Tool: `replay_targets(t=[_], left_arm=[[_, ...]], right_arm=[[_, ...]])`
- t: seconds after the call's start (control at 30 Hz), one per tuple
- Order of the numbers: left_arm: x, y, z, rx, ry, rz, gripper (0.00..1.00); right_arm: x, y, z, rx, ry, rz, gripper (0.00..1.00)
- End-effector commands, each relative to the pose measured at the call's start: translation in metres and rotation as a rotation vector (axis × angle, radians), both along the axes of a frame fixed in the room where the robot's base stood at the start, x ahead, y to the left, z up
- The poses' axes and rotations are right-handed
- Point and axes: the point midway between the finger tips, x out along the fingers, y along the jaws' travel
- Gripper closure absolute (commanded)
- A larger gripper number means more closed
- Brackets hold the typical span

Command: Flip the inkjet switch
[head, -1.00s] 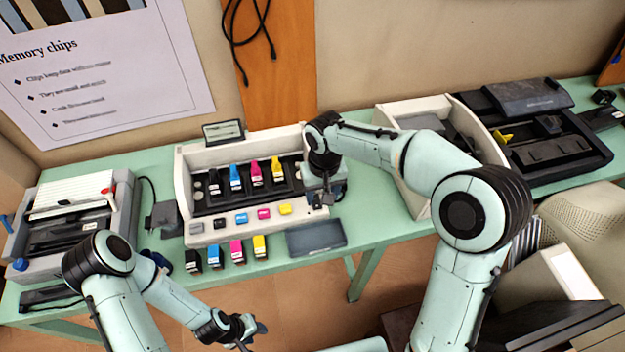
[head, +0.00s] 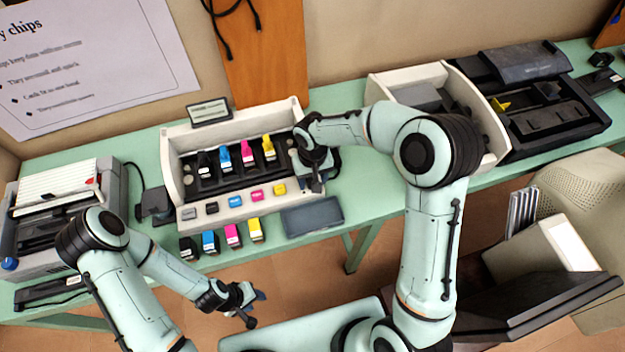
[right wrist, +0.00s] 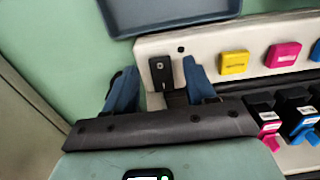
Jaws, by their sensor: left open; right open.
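The open white inkjet printer (head: 172,165) stands on the green table with black, cyan, magenta and yellow cartridges inside. In the right wrist view a small dark switch plate (right wrist: 161,72) is set in its pale front panel (right wrist: 207,50), beside the yellow button. My right gripper (head: 314,182) is over the printer's right end. In the right wrist view its blue fingers (right wrist: 159,68) are open, one on each side of the switch plate; contact cannot be told. In the head view the gripper hides the switch. My left gripper (head: 252,304) is open and empty, low in front of the table.
A grey tray (head: 312,216) and several loose cartridges (head: 232,236) lie in front of the printer. A grey-white printer (head: 60,215) stands left, and a white-sided machine (head: 435,85) and black scanner-like unit (head: 560,125) stand right. Table (head: 362,198) is clear right of the tray.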

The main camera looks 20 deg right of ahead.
Motion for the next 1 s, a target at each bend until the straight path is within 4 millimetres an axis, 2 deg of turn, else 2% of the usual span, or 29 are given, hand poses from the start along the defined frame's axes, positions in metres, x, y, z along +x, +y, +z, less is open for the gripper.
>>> replay_targets(t=[0.17,0.47,0.63,0.67,0.83,1.0], left_arm=[[0.0,0.0,0.0,0.0,0.0,0.0,0.57],[0.0,0.0,0.0,0.0,0.0,0.0,0.57],[0.0,0.0,0.0,0.0,0.0,0.0,0.57],[0.0,0.0,0.0,0.0,0.0,0.0,0.57],[0.003,0.0,0.003,0.0,-0.004,0.0,0.57],[0.019,0.0,0.015,0.0,-0.022,0.0,0.57]], right_arm=[[0.0,0.0,-0.014,0.0,0.001,0.001,0.45],[0.0,0.0,-0.016,0.0,-0.001,0.0,0.45],[0.0,0.0,-0.016,0.0,-0.001,0.0,0.97],[0.0,0.0,-0.016,0.0,-0.001,0.001,1.0],[0.002,-0.001,-0.015,-0.003,0.018,-0.001,1.0],[0.008,0.0,-0.012,-0.009,0.152,-0.003,1.0]])
